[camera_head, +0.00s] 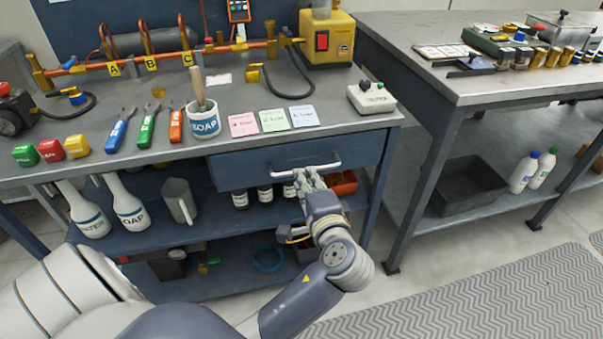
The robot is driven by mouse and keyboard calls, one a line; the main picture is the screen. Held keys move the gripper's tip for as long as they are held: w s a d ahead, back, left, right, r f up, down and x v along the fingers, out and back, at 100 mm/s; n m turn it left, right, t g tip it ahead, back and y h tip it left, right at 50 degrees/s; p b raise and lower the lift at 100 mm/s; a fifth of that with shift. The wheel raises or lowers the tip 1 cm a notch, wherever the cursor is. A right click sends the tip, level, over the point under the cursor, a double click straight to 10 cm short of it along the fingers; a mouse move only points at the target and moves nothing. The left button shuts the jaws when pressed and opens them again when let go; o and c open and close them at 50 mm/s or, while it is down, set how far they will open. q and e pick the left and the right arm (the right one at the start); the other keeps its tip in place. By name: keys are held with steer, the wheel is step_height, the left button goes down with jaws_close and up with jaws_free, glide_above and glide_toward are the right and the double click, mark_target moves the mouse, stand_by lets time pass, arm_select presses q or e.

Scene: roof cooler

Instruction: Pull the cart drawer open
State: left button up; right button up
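The cart drawer (240,168) is a blue-grey front under the right part of the workbench-like cart's top. It looks shut or nearly so. Its pale bar handle (330,166) runs across the middle of the front. My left gripper (310,178) is at the handle, with its grey fingers reaching up to the bar from below and in front. The fingers overlap the handle's middle, and I cannot tell whether they are closed around it. My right gripper is not in view.
The cart top (340,98) holds a soap cup (205,124), coloured cards (274,120) and a white switch box (371,97). Small bottles (265,195) and a red bin (345,185) stand on the shelf below the drawer. A second table (440,75) stands right.

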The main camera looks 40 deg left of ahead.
arm_select(q)
steer(key=x, duration=0.5)
steer(key=shift+b, duration=0.3)
jaws_close()
steer(key=shift+d, duration=0.1)
